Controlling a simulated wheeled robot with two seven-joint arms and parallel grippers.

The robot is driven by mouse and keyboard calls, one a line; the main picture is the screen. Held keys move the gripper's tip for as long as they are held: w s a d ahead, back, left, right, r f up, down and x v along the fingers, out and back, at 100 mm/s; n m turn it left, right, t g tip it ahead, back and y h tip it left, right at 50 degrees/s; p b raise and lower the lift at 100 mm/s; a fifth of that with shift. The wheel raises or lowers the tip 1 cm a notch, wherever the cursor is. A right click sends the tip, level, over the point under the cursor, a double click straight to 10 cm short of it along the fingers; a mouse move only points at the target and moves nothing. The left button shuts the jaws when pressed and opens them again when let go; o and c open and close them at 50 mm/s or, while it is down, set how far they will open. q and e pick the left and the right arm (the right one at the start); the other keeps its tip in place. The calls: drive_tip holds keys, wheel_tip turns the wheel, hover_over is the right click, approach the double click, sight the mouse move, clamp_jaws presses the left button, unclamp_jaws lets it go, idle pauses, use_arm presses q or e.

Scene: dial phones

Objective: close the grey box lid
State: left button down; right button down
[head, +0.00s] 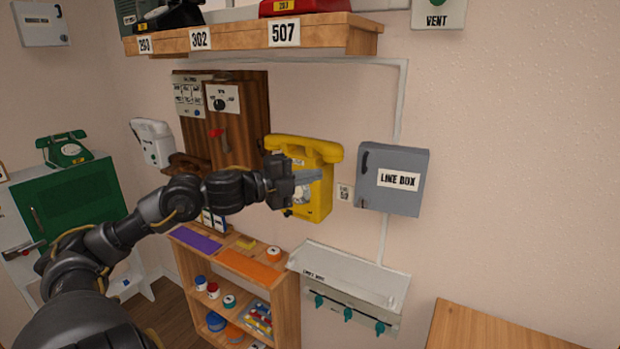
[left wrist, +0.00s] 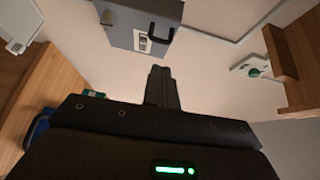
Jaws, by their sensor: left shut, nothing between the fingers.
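The grey box (head: 408,202) hangs on the wall right of a yellow wall phone. Its lid (head: 390,164), labelled LINE BOX with a dark handle at its left, lies over the front. It looks flush or nearly so; a small gap cannot be ruled out. The box also shows in the left wrist view (left wrist: 120,36), near the top. My left gripper (head: 318,175) is shut and empty, left of the box, in front of the yellow phone. Its closed fingers show in the left wrist view (left wrist: 162,88), apart from the box. My right gripper is not in view.
The yellow phone (head: 325,150) is partly behind my left gripper. A wooden shelf with red phone (head: 300,8) is above. A white hook shelf (head: 345,275) is below, beside a wooden shelf unit (head: 288,310). The wall right of the box is clear.

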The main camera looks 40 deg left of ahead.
sight(359, 170)
use_arm(q)
drive_tip(key=d+p, duration=0.2)
drive_tip(key=d, duration=0.4)
drive_tip(key=w+p, duration=0.2)
drive_tip(key=w, duration=0.1)
drive_tip(key=w+p, duration=0.2)
drive_tip(key=w, duration=0.2)
drive_tip(key=w+p, duration=0.2)
drive_tip(key=w, duration=0.2)
drive_tip(key=shift+w+a+f, duration=0.15)
drive_tip(key=shift+a+f, duration=0.15)
